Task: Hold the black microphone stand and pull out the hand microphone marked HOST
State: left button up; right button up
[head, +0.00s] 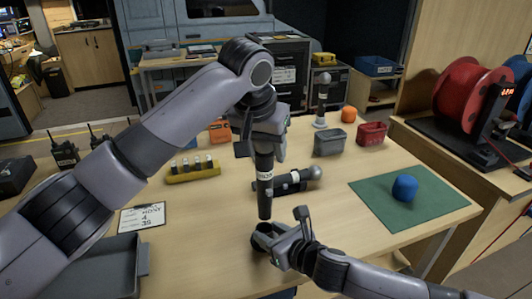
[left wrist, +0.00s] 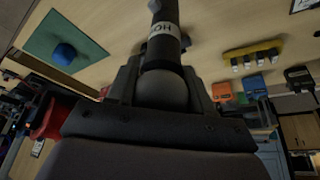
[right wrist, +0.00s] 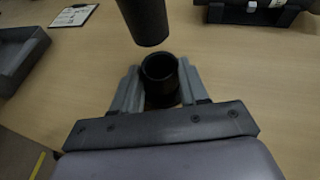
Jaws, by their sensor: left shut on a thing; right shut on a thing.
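The hand microphone marked HOST (head: 264,190) is black with a white label band. My left gripper (head: 264,150) is shut on its head end and holds it upright, handle down. The label and rounded head also show in the left wrist view (left wrist: 163,45). The black microphone stand (head: 264,236) is a short round cup on the table. My right gripper (right wrist: 160,88) is shut on the stand, a finger on each side. In the right wrist view the handle's lower end (right wrist: 147,30) is apart from the stand's open mouth (right wrist: 160,68), which looks empty.
Another dark microphone (head: 290,182) lies behind the held one. A yellow rack (head: 193,172), grey bin (head: 331,142) and red bin (head: 372,133) stand farther back. A blue object (head: 405,187) sits on a green mat (head: 430,205) at right. A grey tray (head: 110,272) is at front left.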

pick_arm(q)
jog(key=shift+r, duration=0.1)
pick_arm(e)
jog(key=o, duration=1.2)
jog(key=shift+f, duration=0.1)
